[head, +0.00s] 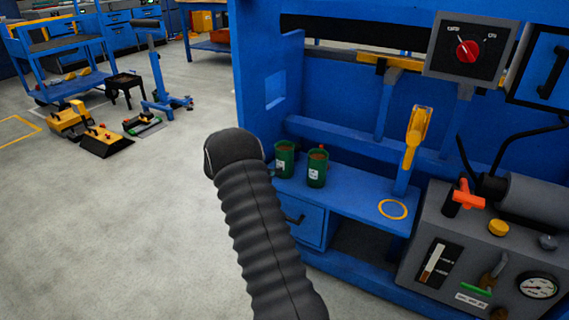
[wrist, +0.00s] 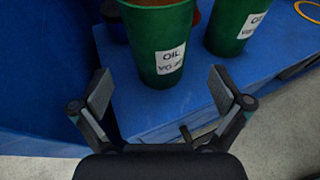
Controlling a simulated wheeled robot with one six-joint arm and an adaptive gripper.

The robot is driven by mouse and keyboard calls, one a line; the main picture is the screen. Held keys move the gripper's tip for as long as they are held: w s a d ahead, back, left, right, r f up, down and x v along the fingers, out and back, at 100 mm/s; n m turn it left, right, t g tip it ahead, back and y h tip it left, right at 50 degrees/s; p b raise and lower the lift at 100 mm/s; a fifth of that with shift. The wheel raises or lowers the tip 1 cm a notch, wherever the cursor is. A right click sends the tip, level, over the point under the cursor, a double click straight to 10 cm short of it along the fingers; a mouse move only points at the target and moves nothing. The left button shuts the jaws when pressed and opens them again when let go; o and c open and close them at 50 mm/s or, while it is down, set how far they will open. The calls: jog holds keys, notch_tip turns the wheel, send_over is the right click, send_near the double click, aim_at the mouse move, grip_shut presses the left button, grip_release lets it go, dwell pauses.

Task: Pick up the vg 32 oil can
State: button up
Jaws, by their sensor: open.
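Two green cans with white labels and brown tops stand upright side by side on a blue shelf (head: 355,200). In the head view the left can (head: 285,158) is nearest my arm, and the right can (head: 317,170) stands just beside it. In the wrist view one can (wrist: 155,45) is straight ahead, its label reading "OIL" and "VG" with an unclear number. The other can (wrist: 240,25) is to its right, its label partly turned away. My gripper (wrist: 161,92) is open and empty, its fingers short of the nearer can. In the head view my arm hides it.
A yellow ring (head: 393,209) marks a bare spot on the shelf. A yellow-handled tool (head: 416,135) stands behind it. A grey gauge box (head: 470,250) is at the right. Blue panel walls close in the back and left. Open floor lies left.

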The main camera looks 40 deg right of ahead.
aim_at(285, 163)
jog(key=shift+x, duration=3.55)
jog(key=shift+r, duration=0.1)
jog(key=c, duration=1.6)
